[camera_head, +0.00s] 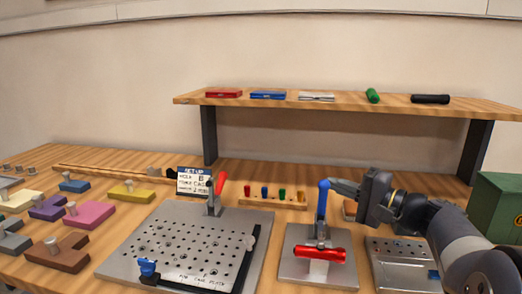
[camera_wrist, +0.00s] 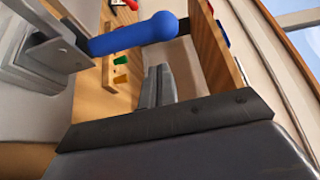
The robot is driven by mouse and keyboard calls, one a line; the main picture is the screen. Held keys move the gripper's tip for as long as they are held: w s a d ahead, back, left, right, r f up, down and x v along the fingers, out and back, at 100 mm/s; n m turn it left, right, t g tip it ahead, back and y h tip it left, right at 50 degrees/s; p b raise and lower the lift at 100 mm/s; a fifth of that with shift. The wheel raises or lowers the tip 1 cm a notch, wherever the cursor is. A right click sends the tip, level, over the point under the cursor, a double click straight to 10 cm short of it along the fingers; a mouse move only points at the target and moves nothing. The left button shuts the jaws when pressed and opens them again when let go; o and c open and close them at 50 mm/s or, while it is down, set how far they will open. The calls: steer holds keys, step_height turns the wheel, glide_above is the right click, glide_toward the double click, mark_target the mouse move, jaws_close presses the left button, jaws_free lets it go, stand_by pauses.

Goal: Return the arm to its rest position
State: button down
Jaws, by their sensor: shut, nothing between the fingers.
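My arm (camera_head: 455,235) reaches in from the right in the head view. My gripper (camera_head: 336,184) points left, with its tips close beside the top of an upright blue clamp handle (camera_head: 323,199). In the wrist view my gripper's fingers (camera_wrist: 156,84) are together with nothing between them. The blue handle (camera_wrist: 130,37) crosses the upper part of that view, near the fingertips; I cannot tell whether they touch. The handle belongs to a metal fixture (camera_head: 292,268) on which a red cylinder (camera_head: 318,253) lies.
A perforated plate (camera_head: 180,235) with a red-handled clamp (camera_head: 221,183) is left of the fixture. A metal tray (camera_head: 395,265) and green box (camera_head: 498,215) stand right, near my arm. A raised shelf (camera_head: 340,103) with several items spans behind. Colored blocks (camera_head: 88,213) lie left.

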steer(key=w+d+p+v, duration=0.1)
steer(key=v, duration=0.8)
steer(key=w+a, duration=0.2)
steer(key=a, duration=0.7)
steer(key=w+d+f+m+g+h+p, duration=0.2)
steer(key=w+f+m+g+p, duration=0.3)
steer(key=p, duration=0.8)
steer(key=shift+s+d+r+n+t, duration=0.15)
steer(key=shift+s+d+r+t, duration=0.1)
steer(key=shift+d+r+t, duration=0.5)
steer(key=shift+s+d+r+n+t, duration=0.2)
steer(key=shift+d+r+t, duration=0.25)
steer(key=shift+d+r, duration=0.55)
